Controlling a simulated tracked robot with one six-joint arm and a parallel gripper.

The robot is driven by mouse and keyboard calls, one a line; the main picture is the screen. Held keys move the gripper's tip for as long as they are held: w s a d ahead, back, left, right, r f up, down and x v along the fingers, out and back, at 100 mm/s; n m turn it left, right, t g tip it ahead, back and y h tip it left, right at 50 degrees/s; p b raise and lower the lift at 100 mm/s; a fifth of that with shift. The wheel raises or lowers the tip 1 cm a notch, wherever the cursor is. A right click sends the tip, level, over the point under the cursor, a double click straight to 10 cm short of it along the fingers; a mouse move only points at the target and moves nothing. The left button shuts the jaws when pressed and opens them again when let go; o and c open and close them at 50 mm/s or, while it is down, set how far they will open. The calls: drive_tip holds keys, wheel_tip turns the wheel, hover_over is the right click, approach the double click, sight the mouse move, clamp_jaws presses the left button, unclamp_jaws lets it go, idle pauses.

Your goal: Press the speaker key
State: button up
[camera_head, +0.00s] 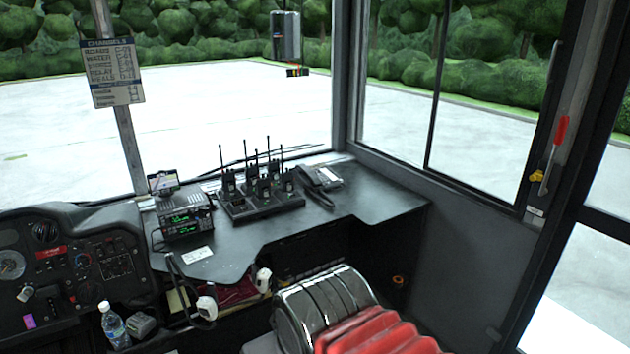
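A dark desk phone (319,177) sits on the right part of the black dash counter, beside a rack of radios. Its handset lies along its left side, with a dark cord by it. A small light panel shows on its face. Its keys are too small to tell apart, so I cannot pick out the speaker key. I see no part of my gripper that I can be sure of in this view.
Handheld radios with upright antennas stand in a charger (262,203) left of the phone. A radio set (184,218) is further left. A chrome and red ribbed form (330,305) fills the lower middle. The counter (385,203) is clear right of the phone.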

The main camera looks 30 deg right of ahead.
clamp_jaws()
idle(1.4)
